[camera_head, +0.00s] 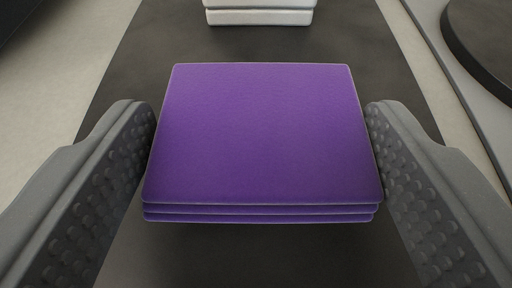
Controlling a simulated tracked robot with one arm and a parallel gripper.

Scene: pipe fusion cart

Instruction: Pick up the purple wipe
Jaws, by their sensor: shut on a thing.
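The purple wipe (263,135) is a flat, square stack of several thin folded layers in the middle of the view. My gripper (261,140) has one grey, studded finger at the wipe's left edge and one at its right edge. The fingers are shut on the wipe's two sides. The underside of the wipe is hidden, so I cannot tell whether it touches the dark surface (265,262) below.
A white layered stack (259,12) lies on the dark surface beyond the wipe, cut off by the top edge. A dark round object (485,40) is at the upper right. Pale floor or surface (75,65) shows at the left.

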